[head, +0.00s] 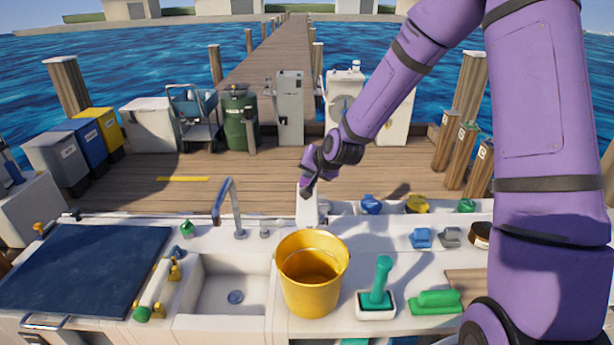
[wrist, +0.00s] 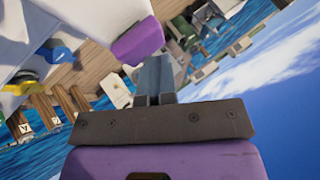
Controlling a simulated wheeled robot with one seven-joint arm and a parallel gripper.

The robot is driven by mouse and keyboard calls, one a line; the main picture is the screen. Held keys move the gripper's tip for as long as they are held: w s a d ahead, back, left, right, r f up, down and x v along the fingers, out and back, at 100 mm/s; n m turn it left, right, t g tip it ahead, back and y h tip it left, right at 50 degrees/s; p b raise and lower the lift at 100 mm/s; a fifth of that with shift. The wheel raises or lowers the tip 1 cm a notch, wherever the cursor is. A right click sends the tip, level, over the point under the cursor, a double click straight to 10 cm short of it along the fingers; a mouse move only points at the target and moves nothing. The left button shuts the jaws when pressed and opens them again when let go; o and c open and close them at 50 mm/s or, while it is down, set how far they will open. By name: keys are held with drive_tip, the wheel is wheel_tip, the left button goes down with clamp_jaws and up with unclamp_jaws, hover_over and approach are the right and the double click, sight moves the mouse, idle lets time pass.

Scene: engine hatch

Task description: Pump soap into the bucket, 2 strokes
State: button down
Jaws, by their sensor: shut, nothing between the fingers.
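The yellow bucket (head: 312,298) stands upright on the white counter, right of the sink. A white upright body (head: 307,210), probably the soap dispenser, stands just behind the bucket; its lower part is hidden by the bucket rim. My gripper (head: 307,190) is right above or at the top of this white body, pointing down; I cannot tell whether it touches. In the wrist view my gripper's grey fingers (wrist: 153,78) are together with nothing between them. The dispenser's pump head and spout cannot be made out clearly. No soap is visible in the bucket.
The sink (head: 230,290) with its tap (head: 230,205) lies left of the bucket. A green-handled brush (head: 380,280) in a white holder and a green scrubber (head: 436,300) lie to the right. Blue and yellow items (head: 371,204) sit along the counter's back edge.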

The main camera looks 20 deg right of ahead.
sight(309, 180)
drive_tip(key=shift+r, duration=1.4)
wheel_tip(309, 180, up, 5)
idle(0.7)
drive_tip(key=s+d+r+n+g+h, duration=0.1)
drive_tip(key=s+r+n+h, duration=0.1)
drive_tip(key=s+r, duration=0.55)
drive_tip(key=s+d+r+n+g+h, duration=0.15)
drive_tip(key=s+r, duration=0.35)
drive_tip(key=s, duration=0.6)
drive_tip(key=s+d+r+n, duration=0.1)
drive_tip(key=s+d+r, duration=0.1)
drive_tip(key=s, duration=0.7)
drive_tip(key=s+d+r+n+g, duration=0.1)
drive_tip(key=s+r, duration=0.1)
drive_tip(key=s, duration=0.8)
drive_tip(key=shift+d+y, duration=0.35)
drive_tip(key=shift+d, duration=0.05)
